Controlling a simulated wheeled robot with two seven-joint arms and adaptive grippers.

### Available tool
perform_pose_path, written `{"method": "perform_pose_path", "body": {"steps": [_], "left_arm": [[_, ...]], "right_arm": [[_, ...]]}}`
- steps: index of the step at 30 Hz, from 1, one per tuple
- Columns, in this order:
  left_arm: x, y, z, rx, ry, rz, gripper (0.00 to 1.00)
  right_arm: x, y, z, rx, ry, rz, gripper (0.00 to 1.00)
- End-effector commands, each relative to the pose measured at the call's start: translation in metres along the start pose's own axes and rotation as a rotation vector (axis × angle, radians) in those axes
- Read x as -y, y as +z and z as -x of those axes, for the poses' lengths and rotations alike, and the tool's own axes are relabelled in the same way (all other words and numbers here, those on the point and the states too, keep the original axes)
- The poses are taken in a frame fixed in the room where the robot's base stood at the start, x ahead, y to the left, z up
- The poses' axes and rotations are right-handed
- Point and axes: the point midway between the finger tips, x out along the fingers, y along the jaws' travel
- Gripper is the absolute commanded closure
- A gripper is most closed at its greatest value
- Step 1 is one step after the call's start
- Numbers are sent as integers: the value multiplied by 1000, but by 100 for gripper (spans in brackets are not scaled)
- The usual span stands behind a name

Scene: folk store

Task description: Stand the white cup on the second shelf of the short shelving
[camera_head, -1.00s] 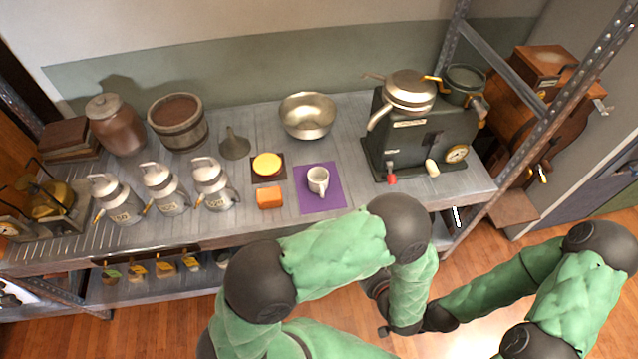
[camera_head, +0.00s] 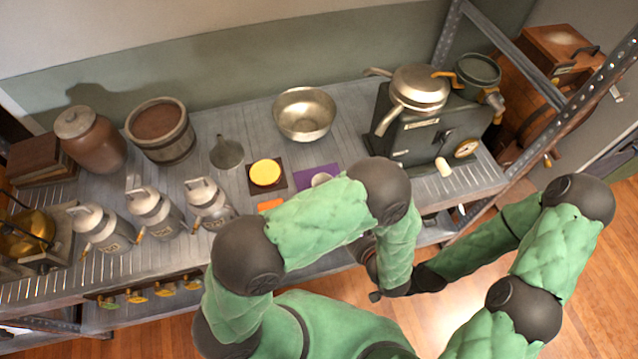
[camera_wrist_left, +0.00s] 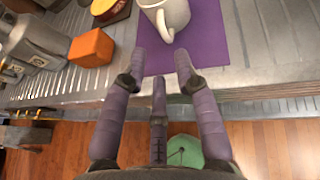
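The white cup (camera_head: 321,179) stands upright on a purple mat (camera_head: 303,177) on the metal top of the shelving unit (camera_head: 345,110). In the head view my left arm hides most of the cup and mat. In the left wrist view the cup (camera_wrist_left: 172,12) is just beyond my left gripper (camera_wrist_left: 163,68). Its fingers are apart and empty, with the cup's handle ahead of their gap. My right gripper (camera_head: 428,279) is low in front of the unit, partly behind my left arm; its fingers cannot be made out. A lower shelf shows under the front edge.
An orange block (camera_wrist_left: 91,47) and a yellow disc (camera_head: 265,172) lie left of the mat. Several metal jugs (camera_head: 155,212) stand farther left. A metal bowl (camera_head: 304,114) is behind, and a dark machine with a pan (camera_head: 420,86) stands right. An upright post rises at the right end.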

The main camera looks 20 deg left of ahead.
Motion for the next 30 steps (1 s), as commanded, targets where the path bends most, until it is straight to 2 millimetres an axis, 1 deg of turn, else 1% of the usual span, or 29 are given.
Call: {"method": "perform_pose_path", "body": {"steps": [3, 9, 17, 24, 27, 30], "left_arm": [[-1, -2, -18, -2, 5, 0, 70], [-1, -2, -42, -1, 4, 1, 70], [0, -2, -57, 0, 3, 2, 70], [0, -7, -90, -2, 5, 1, 70], [0, -6, -98, -1, 3, 1, 70], [1, -5, -102, 0, 0, 1, 70]], "right_arm": [[-2, 0, -5, 0, 0, 0, 63], [-4, 0, -11, 0, 0, 0, 63], [-5, 0, -15, 0, 0, 0, 63], [-10, -1, -27, 0, 0, 0, 63], [-10, -1, -29, 0, 0, 0, 63], [-10, -1, -29, 0, 0, 0, 63]]}}
